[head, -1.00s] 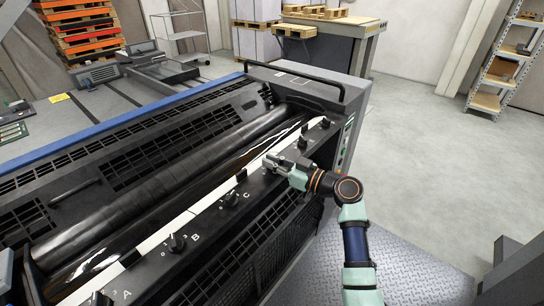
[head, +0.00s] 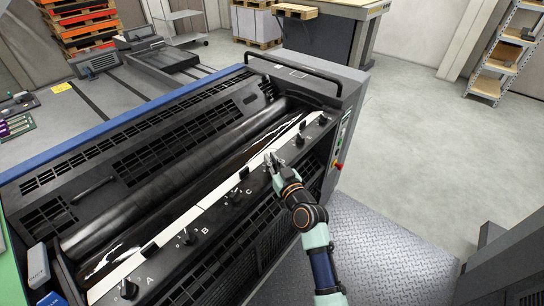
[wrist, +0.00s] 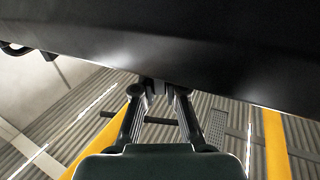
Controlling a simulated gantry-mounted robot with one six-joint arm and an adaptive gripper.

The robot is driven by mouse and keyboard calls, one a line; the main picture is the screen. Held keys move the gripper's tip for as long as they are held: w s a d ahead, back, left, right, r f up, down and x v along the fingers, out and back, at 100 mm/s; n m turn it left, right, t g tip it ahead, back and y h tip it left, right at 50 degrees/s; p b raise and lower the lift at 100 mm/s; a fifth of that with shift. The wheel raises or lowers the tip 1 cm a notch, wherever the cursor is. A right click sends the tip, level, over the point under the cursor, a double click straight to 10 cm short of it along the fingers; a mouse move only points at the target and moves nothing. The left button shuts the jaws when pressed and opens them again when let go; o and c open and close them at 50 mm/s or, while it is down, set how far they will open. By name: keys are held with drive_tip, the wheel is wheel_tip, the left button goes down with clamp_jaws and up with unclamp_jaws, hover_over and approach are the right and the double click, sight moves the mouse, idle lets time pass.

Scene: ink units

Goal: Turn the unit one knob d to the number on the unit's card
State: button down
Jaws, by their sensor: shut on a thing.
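The ink unit is a long dark machine with a black front rail (head: 215,221) carrying a row of black knobs. Letters A, B and C show beside knob A (head: 128,289), knob B (head: 185,237) and knob C (head: 233,197). My gripper (head: 270,161) is at the following position, that of knob d, and largely hides the knob and its markings. In the wrist view my gripper (wrist: 159,90) has its two fingers shut on a small dark part below the rail, taken as knob d. Its pointer angle cannot be read. No card number is legible.
Two more knobs, one here (head: 299,139) and one here (head: 322,118), sit farther along the rail. Rollers (head: 170,165) lie behind it. A black handle bar (head: 295,66) and side buttons are at the far end. A small yellow card (head: 61,88) lies at the back left.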

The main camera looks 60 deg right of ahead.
idle(0.3)
drive_tip(key=c, duration=1.2)
unclamp_jaws()
drive_tip(key=v, duration=1.2)
